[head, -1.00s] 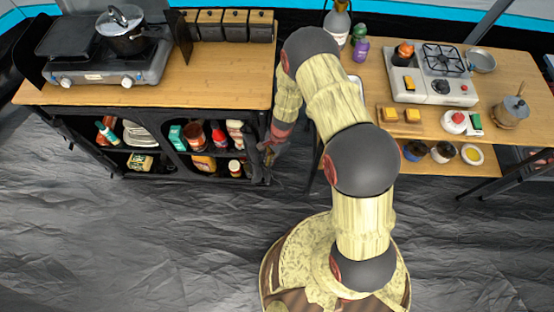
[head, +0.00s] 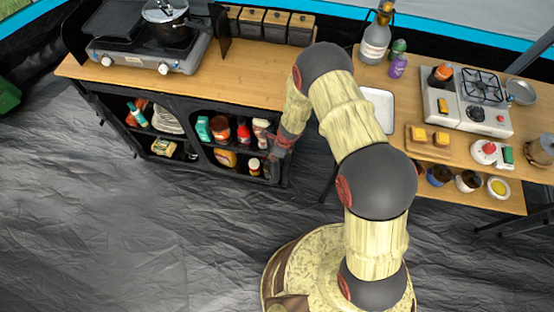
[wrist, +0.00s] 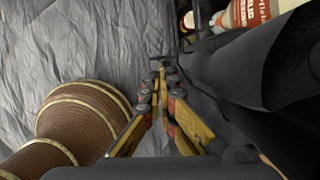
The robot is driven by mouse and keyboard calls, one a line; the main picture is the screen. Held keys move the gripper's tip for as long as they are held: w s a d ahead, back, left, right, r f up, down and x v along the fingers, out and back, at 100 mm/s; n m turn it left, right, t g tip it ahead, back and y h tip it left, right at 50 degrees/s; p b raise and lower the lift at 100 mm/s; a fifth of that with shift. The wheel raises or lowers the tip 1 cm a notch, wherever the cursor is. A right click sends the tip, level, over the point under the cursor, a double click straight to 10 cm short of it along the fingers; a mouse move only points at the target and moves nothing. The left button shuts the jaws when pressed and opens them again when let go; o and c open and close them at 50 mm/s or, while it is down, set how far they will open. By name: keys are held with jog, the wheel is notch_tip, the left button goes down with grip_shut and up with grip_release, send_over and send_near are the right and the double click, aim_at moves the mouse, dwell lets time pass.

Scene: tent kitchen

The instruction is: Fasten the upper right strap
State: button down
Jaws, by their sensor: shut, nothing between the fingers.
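The black fabric-sided cabinet (head: 190,105) with a wooden top stands at left in the head view. My gripper (head: 276,150) is low beside the cabinet's right front edge, partly hidden by my arm. In the wrist view, my gripper (wrist: 163,68) points away with its fingers together and nothing held between them. Dark cabinet fabric (wrist: 235,75) fills the right of that view, close to the fingers. I cannot clearly make out the upper right strap; dark parts near the fingertips are too small to identify.
Cabinet shelves hold several items, including a red bottle (head: 243,132). A stove (head: 150,50) stands on the cabinet. A second table (head: 400,100) is at right. The grey floor (head: 150,230) in front is clear.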

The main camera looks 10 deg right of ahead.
jog(key=shift+w+a+m, duration=0.15)
jog(key=shift+w+m, duration=0.1)
jog(key=shift+m, duration=0.05)
jog(key=shift+w, duration=0.15)
dwell(0.5)
jog(key=s+d+r+p, duration=0.1)
jog(key=d+r+p, duration=0.3)
jog(key=r, duration=0.5)
jog(key=d, duration=0.2)
jog(key=shift+s+d+r, duration=0.35)
jog(key=shift+s+d, duration=0.05)
